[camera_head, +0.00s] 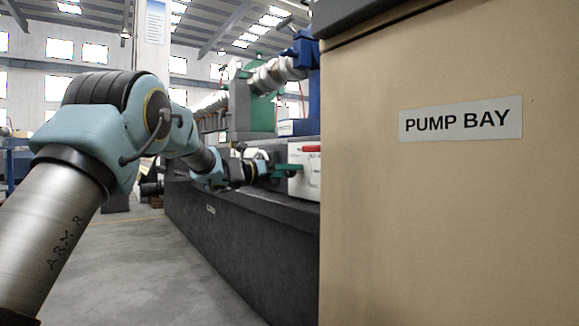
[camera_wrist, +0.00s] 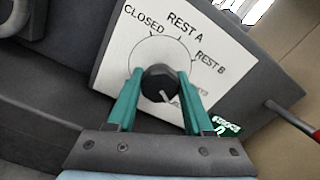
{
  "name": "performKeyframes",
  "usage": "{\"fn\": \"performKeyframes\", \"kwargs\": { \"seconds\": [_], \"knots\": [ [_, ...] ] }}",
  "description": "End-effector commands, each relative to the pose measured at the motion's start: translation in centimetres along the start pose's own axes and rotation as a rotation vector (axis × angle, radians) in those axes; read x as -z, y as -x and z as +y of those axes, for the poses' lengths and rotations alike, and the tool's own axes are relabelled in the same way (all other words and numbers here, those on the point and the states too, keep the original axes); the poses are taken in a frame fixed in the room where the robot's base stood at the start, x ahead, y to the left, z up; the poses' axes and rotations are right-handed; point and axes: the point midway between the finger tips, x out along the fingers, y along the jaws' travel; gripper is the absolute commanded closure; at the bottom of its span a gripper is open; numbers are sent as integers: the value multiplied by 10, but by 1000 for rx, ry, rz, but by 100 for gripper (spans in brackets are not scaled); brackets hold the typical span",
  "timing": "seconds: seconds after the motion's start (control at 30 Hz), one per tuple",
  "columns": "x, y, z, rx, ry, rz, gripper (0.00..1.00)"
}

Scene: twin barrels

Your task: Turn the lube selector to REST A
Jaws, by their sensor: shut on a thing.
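The lube selector is a round dark knob (camera_wrist: 158,83) on a white dial plate (camera_wrist: 119,62) in the wrist view. Its plate reads CLOSED, REST A and REST B around the upper arc, with smaller lettering partly hidden at lower right. A pale mark on the knob points down and slightly right in the picture, away from REST A. My gripper (camera_wrist: 159,75) has its teal fingers shut on the knob, one on each side. In the head view my gripper (camera_head: 286,171) reaches a white box (camera_head: 307,160) on the dark bench; the knob cannot be made out there.
A tan cabinet (camera_head: 440,220) marked PUMP BAY fills the right of the head view and hides part of the bench. A dark bench (camera_head: 235,238) runs along the machinery. A red-ended rod (camera_wrist: 290,118) sticks out right of the plate. The floor (camera_head: 150,260) left of the bench is clear.

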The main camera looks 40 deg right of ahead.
Motion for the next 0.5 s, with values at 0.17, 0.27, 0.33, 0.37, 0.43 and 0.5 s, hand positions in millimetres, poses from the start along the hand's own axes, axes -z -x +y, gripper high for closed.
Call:
{"fn": "performKeyframes", "kwargs": {
  "seconds": [0.17,0.27,0.33,0.37,0.43,0.5],
  "knots": [
    [-4,0,-2,-1,170,2,100],
    [-5,0,-2,-1,265,1,100],
    [-5,0,-2,-2,332,2,100],
    [-5,0,-2,-2,360,2,100],
    [-5,1,-2,-2,428,1,100],
    [-5,1,-2,-2,493,1,100]
  ]
}}
